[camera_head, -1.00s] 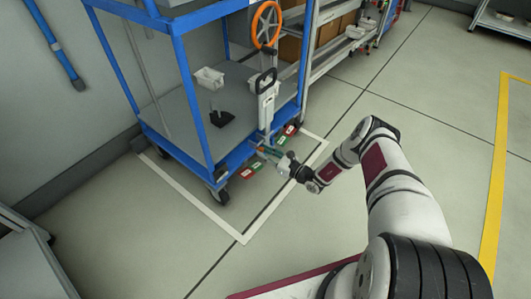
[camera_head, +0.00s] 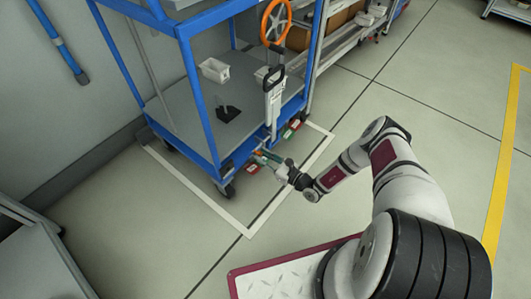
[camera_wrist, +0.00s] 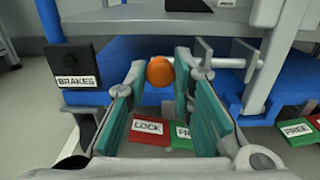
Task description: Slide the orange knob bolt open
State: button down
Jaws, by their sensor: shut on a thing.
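The orange knob (camera_wrist: 160,71) shows in the wrist view at the far end of my gripper, between its teal pads. A grey bolt rod (camera_wrist: 228,63) runs right from beside the knob through upright brackets. My gripper (camera_head: 264,157) is low at the front of the blue cart (camera_head: 200,100) in the head view, where it hides the knob. It is shut on the knob, with spread pads on either side. A red LOCK pedal (camera_wrist: 149,131) and a green FREE pedal (camera_wrist: 181,137) lie below, between the fingers.
A black BRAKES plate (camera_wrist: 75,75) is left of the fingers. Another green FREE pedal (camera_wrist: 296,128) is to the right. A grey upright lever (camera_wrist: 268,62) stands right of the bolt. Open floor (camera_head: 320,230) lies in front of the cart.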

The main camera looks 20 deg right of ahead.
jog(key=shift+s+a+f, duration=0.1)
jog(key=shift+s+a, duration=0.1)
jog(key=shift+a, duration=0.05)
jog(key=c, duration=1.4)
grip_release()
jog(key=shift+o, duration=0.2)
jog(key=v, duration=1.2)
